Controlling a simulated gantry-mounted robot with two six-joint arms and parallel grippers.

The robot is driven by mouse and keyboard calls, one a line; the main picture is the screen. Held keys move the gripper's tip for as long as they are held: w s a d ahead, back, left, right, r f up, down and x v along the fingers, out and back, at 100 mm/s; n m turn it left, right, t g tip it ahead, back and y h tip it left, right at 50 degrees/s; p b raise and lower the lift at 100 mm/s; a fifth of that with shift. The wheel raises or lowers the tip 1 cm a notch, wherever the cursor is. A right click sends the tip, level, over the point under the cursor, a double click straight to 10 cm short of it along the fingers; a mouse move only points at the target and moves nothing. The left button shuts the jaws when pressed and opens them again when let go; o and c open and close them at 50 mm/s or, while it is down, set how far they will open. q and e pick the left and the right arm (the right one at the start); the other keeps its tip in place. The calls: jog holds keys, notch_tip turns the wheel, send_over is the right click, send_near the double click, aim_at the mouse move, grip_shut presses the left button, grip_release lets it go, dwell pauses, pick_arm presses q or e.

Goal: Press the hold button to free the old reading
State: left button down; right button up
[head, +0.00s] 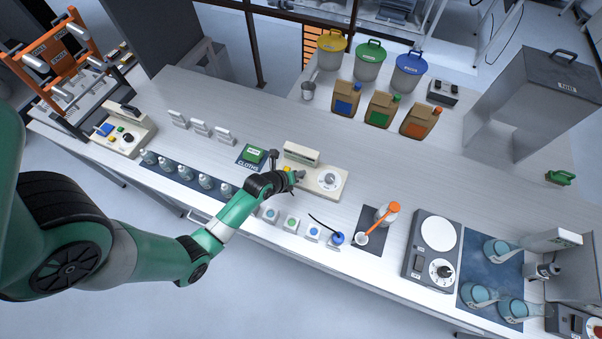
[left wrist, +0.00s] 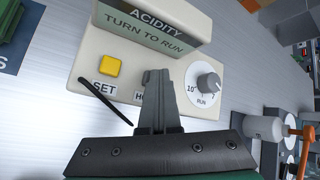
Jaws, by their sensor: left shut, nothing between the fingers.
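The acidity meter (head: 330,181) is a cream box at the middle of the bench. In the left wrist view its raised panel (left wrist: 150,30) reads "ACIDITY" and "TURN TO RUN". A yellow button (left wrist: 111,66) sits above the label "SET". A grey knob (left wrist: 208,83) on a white dial is at the right. My left gripper (head: 297,176) is over the meter's front face. In the left wrist view the shut, empty fingers (left wrist: 157,78) cover the spot above a label starting "HO"; the hold button is hidden. I cannot tell whether the fingertips touch it. My right gripper is not in view.
Small square blocks (head: 291,223) line the bench front. An orange-handled tool (head: 389,212) stands to the right. A thin dark stick (left wrist: 105,103) lies beside my fingers in the wrist view.

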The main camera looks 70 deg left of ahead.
pick_arm(q)
jog(key=shift+r+p, duration=0.8)
jog(key=shift+r, duration=0.1)
notch_tip(320, 180, up, 5)
jog(key=p, duration=0.4)
jog(key=shift+p, duration=0.3)
